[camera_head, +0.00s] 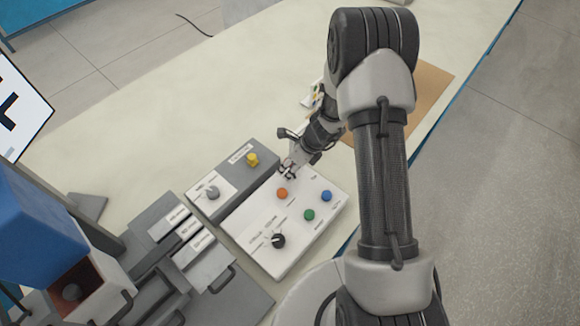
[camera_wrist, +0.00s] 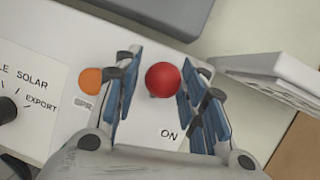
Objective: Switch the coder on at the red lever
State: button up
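The red lever shows as a round red knob (camera_wrist: 163,79) in the wrist view, on the white panel (camera_head: 240,226) with the printed word ON just below it. My gripper (camera_wrist: 165,98) is open, with one blue-padded finger on each side of the knob. In the head view my gripper (camera_head: 288,172) is low over the panel's far edge, and the red knob is hidden there. The lever's stem is hidden under the knob, so I cannot tell its tilt.
An orange button (camera_head: 282,193) sits close beside my gripper. Green (camera_head: 309,215) and blue (camera_head: 326,196) buttons and a black dial (camera_head: 278,241) share the panel. A grey box (camera_head: 262,178) with a yellow knob (camera_head: 252,159) adjoins it.

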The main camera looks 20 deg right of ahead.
jog(key=shift+c, duration=0.5)
grip_shut()
